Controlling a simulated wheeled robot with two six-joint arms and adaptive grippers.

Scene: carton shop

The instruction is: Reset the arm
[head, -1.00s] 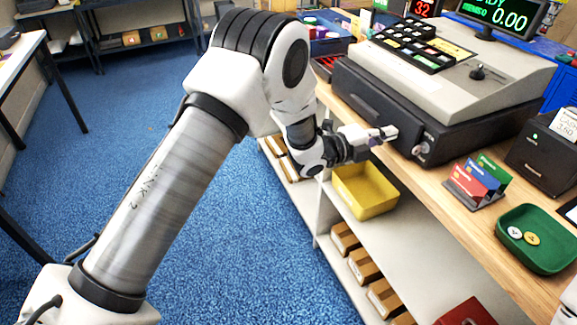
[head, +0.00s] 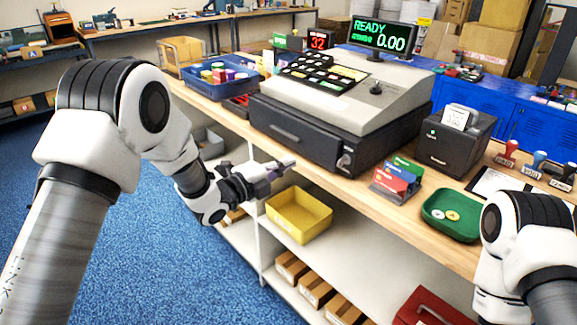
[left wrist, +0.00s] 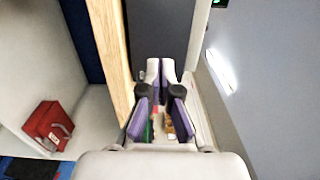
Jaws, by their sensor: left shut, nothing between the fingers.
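My left gripper (head: 284,167) is shut and empty. In the head view it points right, in front of the counter's edge and the closed drawer front of the cash register (head: 318,122).
On the wooden counter (head: 433,235) stand a card holder (head: 396,180), a green tray (head: 452,214) with coins, a black printer (head: 457,138) and a blue tray (head: 208,80). A red box (left wrist: 48,125) sits low on the shelf. Blue floor at left is free.

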